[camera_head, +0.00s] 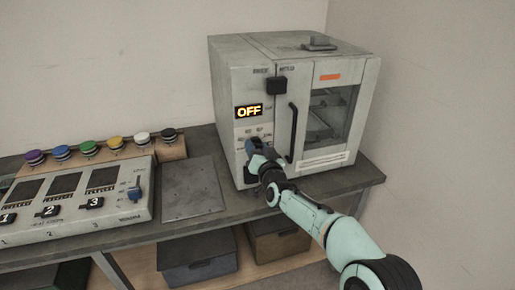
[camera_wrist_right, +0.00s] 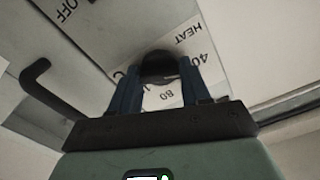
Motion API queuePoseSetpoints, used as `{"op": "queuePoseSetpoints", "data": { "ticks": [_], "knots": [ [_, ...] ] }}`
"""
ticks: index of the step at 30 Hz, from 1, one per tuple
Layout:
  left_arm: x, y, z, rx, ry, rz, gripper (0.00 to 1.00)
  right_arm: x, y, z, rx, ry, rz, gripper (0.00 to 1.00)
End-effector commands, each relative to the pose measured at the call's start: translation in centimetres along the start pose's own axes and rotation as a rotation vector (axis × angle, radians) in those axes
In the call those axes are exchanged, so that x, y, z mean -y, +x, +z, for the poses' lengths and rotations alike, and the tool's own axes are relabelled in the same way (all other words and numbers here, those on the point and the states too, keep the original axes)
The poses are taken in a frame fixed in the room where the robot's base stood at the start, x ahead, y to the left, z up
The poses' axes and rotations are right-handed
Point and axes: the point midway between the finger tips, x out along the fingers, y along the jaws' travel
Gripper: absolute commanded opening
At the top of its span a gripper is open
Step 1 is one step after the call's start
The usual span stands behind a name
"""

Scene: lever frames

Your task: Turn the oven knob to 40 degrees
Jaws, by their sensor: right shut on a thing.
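The oven (camera_head: 295,100) is a worn grey-white box at the back right of the bench. Its display (camera_head: 249,111) reads OFF in yellow. The dark round knob (camera_wrist_right: 160,64) shows in the right wrist view on a white dial plate with the marks 40, 80, HEAT and OFF. My right gripper (camera_head: 252,147) is at the oven's front panel, below the display. In the wrist view its two blue fingers (camera_wrist_right: 160,80) are shut on the knob, one on each side. In the head view the gripper hides the knob. My left gripper is not in view.
The oven's black door handle (camera_head: 292,133) stands out to the right of my right gripper, and shows in the wrist view (camera_wrist_right: 36,82). A control box (camera_head: 80,205) with numbered switches and several coloured knobs stand at the left. A bare metal plate (camera_head: 191,188) lies between.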

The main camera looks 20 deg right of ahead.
Motion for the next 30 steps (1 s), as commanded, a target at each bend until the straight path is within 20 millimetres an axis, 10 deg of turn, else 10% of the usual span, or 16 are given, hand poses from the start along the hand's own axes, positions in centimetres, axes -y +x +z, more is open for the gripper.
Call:
{"op": "queuePoseSetpoints", "data": {
  "ticks": [15, 16, 18, 30],
  "knots": [
    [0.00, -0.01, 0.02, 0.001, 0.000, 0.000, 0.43, -0.05, 0.00, 0.13, 0.002, -0.024, 0.001, 0.16],
    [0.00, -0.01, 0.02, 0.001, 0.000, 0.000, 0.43, -0.05, 0.00, 0.13, 0.002, -0.024, 0.001, 0.50],
    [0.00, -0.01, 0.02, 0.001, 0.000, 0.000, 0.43, -0.05, 0.00, 0.13, 0.002, -0.023, 0.001, 0.72],
    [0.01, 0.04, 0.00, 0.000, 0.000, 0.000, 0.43, 0.00, -0.41, -0.05, -0.001, -0.020, 0.000, 0.72]
  ]
}}
